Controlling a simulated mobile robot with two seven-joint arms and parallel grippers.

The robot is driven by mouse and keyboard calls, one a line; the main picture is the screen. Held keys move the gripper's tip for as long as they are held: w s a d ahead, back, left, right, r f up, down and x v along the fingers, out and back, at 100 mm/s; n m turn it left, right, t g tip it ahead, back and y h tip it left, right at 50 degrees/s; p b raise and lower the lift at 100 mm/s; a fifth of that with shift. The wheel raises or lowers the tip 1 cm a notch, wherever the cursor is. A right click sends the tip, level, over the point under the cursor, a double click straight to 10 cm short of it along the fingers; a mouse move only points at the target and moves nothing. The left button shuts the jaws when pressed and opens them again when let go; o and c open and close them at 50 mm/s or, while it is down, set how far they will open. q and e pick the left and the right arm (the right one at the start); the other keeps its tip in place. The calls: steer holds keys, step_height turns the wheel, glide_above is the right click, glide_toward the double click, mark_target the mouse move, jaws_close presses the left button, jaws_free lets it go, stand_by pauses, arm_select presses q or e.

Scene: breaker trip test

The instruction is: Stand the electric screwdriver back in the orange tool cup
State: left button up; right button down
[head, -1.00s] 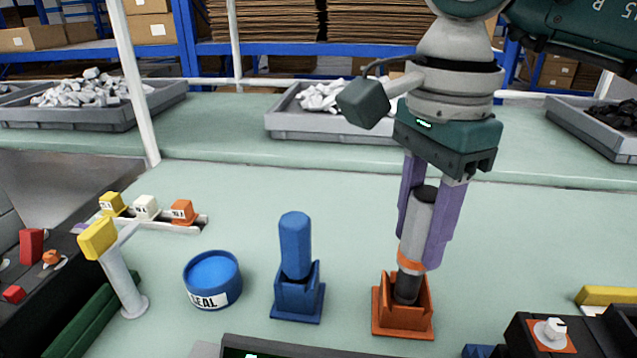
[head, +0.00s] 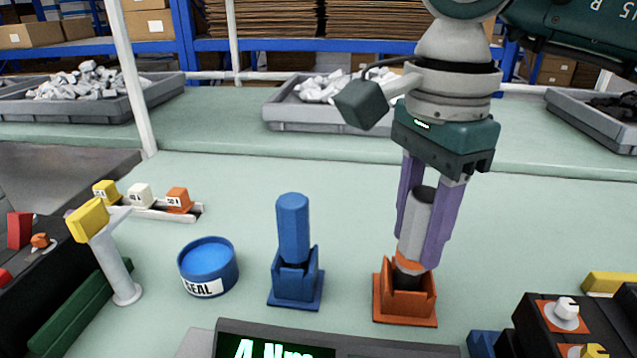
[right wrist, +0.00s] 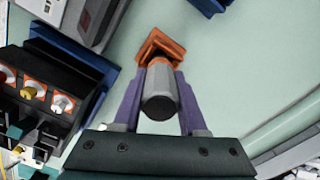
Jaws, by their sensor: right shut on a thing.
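The electric screwdriver (head: 415,222) is a grey cylinder with an orange band near its lower end. It stands nearly upright, slightly tilted, with its lower end inside the orange tool cup (head: 405,305). My right gripper (head: 425,235) comes down from above, its purple fingers shut on the screwdriver's grey body. In the right wrist view the screwdriver (right wrist: 160,95) points end-on to the camera between the fingers, with the orange cup (right wrist: 160,45) beyond it. The cup hides the screwdriver's tip. I do not see my left gripper.
A blue tool (head: 293,228) stands in a blue cup (head: 296,290) left of the orange cup. A blue SEAL tin (head: 208,268) is further left. A display box (head: 290,345) is in front, and a black box with knobs (head: 560,325) is at right.

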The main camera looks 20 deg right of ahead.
steer(key=shift+f, duration=0.4)
steer(key=c, duration=0.7)
jaws_free()
steer(key=shift+r, duration=0.1)
steer(key=o, duration=0.3)
step_height(320, 180, up, 10)
steer(key=shift+f, duration=0.1)
